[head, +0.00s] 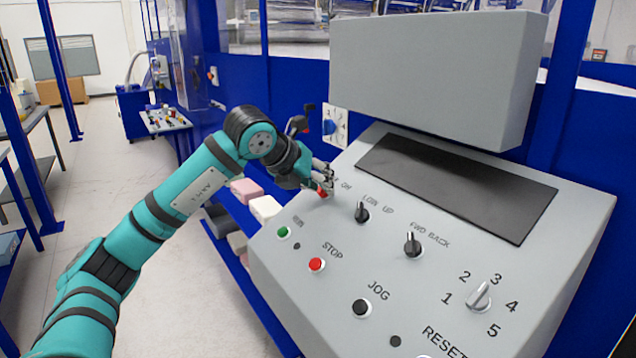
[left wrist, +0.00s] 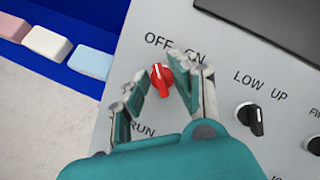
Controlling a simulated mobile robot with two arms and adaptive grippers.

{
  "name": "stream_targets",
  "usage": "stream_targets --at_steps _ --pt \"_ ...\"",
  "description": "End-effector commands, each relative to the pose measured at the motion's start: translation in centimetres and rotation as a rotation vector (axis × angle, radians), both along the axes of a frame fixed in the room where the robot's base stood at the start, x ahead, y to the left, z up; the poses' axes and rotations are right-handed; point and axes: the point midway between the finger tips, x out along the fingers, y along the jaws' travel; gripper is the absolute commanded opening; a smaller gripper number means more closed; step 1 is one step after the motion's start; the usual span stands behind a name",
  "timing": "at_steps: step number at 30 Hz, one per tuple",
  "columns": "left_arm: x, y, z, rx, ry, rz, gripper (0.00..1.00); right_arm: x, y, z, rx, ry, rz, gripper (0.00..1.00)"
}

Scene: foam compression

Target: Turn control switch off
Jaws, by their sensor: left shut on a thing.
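The control switch is a red knob (left wrist: 161,80) on the sloped grey control panel (head: 330,235), under the labels OFF and ON. In the left wrist view its white pointer mark is at the upper left, toward OFF. My left gripper (left wrist: 160,90) has its fingers on both sides of the knob and is shut on it. In the head view my left gripper (head: 325,183) is at the panel's upper left corner, and only a bit of the red knob (head: 322,193) shows. My right gripper is not in view.
Black LOW/UP (head: 362,212) and FWD/BACK (head: 413,244) switches sit right of the knob. A green RUN button (head: 284,232), a red STOP button (head: 316,265) and a black JOG button (head: 361,307) lie below. A grey box (head: 430,75) overhangs the panel's back. Foam blocks (head: 265,208) lie left of it.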

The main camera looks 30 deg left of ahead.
Motion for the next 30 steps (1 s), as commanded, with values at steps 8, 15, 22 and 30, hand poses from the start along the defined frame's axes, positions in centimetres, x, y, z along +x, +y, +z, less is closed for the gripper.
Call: stream_targets --at_steps 8,15,22,30 --pt "0.05 0.04 0.27 -0.024 0.003 0.042 0.0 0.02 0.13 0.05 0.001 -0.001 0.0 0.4" --pt "0.05 0.06 0.27 -0.026 0.003 0.046 0.0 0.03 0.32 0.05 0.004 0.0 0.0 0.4" --pt "0.05 0.07 0.26 -0.025 0.004 0.045 0.32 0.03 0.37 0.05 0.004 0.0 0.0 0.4" --pt "-0.14 0.07 0.3 -0.024 0.006 0.045 0.32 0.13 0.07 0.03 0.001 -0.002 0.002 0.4"
